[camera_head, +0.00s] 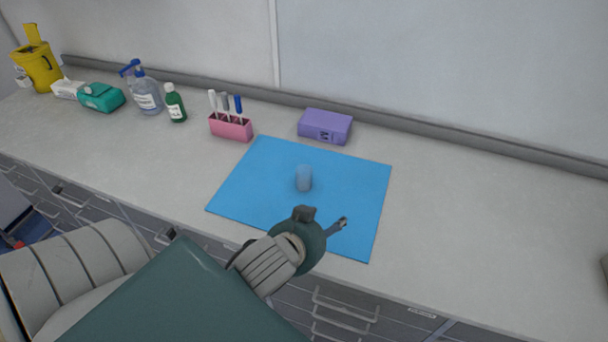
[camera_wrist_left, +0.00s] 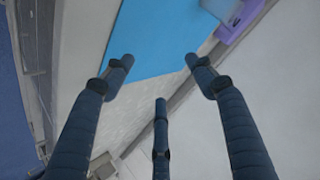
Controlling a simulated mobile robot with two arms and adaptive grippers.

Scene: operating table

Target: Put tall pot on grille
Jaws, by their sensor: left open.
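A small translucent grey-blue pot (camera_head: 304,178) stands upright near the middle of the blue mat (camera_head: 250,178). Nothing that I can make out as a grille shows in either view. My left gripper (camera_head: 338,225) is over the near edge of the mat, in front of the pot and to its right, apart from it. In the left wrist view its fingers (camera_wrist_left: 158,62) are spread and empty. A pale thing (camera_wrist_left: 222,8), possibly the pot, is cut off at the top of that view. My right gripper is not in view.
A purple box (camera_head: 325,126) lies behind the mat. A pink holder with pens (camera_head: 231,127), a green bottle (camera_head: 175,103), a pump bottle (camera_head: 147,95), a teal pack (camera_head: 101,97) and a yellow bin (camera_head: 39,67) stand to the left.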

